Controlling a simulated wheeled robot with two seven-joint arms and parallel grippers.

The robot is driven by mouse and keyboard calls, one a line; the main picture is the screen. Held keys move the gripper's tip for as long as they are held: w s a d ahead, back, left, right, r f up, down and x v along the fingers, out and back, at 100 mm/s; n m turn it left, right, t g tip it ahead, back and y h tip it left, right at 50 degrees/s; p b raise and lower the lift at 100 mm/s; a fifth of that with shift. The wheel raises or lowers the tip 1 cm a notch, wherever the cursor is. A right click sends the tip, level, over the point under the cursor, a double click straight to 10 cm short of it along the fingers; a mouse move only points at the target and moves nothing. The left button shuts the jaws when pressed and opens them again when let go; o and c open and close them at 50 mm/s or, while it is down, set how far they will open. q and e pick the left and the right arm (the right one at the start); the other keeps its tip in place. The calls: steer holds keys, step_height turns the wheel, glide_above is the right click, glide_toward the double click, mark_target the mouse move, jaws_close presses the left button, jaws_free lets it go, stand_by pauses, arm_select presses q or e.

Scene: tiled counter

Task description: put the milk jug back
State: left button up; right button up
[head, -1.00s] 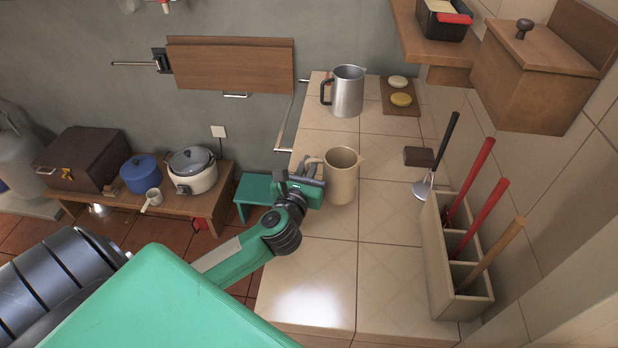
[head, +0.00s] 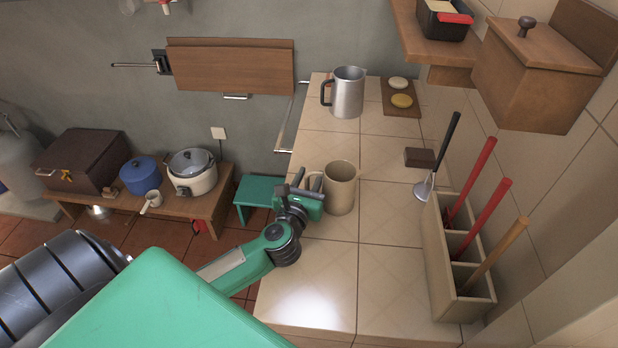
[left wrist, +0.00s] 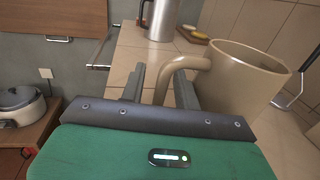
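The beige jug (head: 341,190) stands upright on the tiled counter (head: 310,270), its handle toward the left; it also shows in the left wrist view (left wrist: 240,85). A metal jug (head: 348,93) stands farther back, its handle also to the left. The task's words do not tell me which of the two is the milk jug. My left gripper (head: 307,186) is at the beige jug's handle. In the left wrist view its fingers (left wrist: 160,90) are apart, with the handle between them. My right gripper is not in view.
A board (head: 390,108) with two round pieces lies right of the metal jug. A small brown block (head: 420,158) and a utensil holder (head: 440,262) with long handles line the right wall. The counter's front is clear. A wooden shelf (head: 432,45) overhangs at upper right.

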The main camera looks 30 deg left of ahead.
mark_target(306, 185)
arm_select(q)
steer(key=shift+r, duration=0.15)
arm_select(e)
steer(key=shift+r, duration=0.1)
